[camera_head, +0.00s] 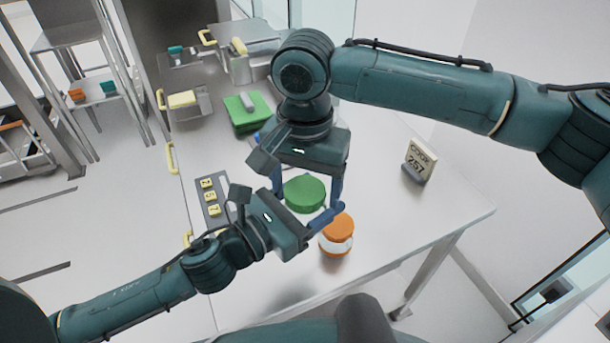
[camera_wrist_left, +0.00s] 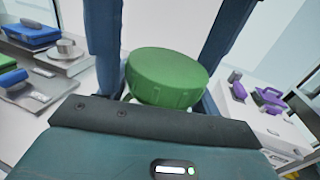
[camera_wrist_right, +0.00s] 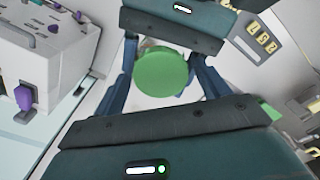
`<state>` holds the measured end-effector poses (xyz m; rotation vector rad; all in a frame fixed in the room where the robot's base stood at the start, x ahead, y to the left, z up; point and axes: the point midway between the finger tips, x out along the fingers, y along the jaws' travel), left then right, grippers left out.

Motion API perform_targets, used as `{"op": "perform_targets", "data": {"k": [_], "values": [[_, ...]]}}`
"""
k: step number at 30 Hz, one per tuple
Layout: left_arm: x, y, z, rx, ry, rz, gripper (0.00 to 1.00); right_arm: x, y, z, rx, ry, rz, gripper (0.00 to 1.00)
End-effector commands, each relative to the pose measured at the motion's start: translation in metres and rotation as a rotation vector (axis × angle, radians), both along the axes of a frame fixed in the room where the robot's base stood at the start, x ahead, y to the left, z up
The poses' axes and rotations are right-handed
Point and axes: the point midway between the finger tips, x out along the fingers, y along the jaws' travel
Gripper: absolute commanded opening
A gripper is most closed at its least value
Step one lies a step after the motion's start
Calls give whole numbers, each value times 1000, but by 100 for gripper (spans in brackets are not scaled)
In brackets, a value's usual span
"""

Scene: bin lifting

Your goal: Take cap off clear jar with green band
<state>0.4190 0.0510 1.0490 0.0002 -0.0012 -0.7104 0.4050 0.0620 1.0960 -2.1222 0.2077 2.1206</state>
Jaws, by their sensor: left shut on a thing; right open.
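A round green cap (camera_head: 305,194) sits between both grippers in the head view. It also shows in the left wrist view (camera_wrist_left: 167,77) and the right wrist view (camera_wrist_right: 161,73). The jar body under it is mostly hidden, so its band cannot be made out. My left gripper (camera_head: 306,205) comes from the lower left and is shut on the capped jar, its grip partly hidden. My right gripper (camera_head: 308,186) comes from above, open, with its fingers on either side of the cap; contact is not clear.
A jar with an orange cap (camera_head: 338,229) stands close to my left fingers. A code sign (camera_head: 421,162) stands at the right of the table (camera_head: 400,230). A number panel (camera_head: 211,196) and a green box (camera_head: 246,113) lie left. The table's right side is mostly clear.

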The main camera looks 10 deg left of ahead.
Motion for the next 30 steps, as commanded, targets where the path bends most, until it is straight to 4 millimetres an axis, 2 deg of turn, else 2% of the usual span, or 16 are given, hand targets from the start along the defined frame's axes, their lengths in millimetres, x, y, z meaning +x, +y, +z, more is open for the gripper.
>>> {"op": "perform_targets", "data": {"k": [2,18,22,30], "values": [[0,0,1,-1,-2,0,0,0,0,0,0,0,0,75],[0,0,1,-1,-1,0,0,0,0,1,-1,0,0,30],[0,0,1,0,-1,0,0,0,0,0,0,0,36,29],[0,0,1,0,-1,1,0,0,0,1,-1,1,287,29]]}}
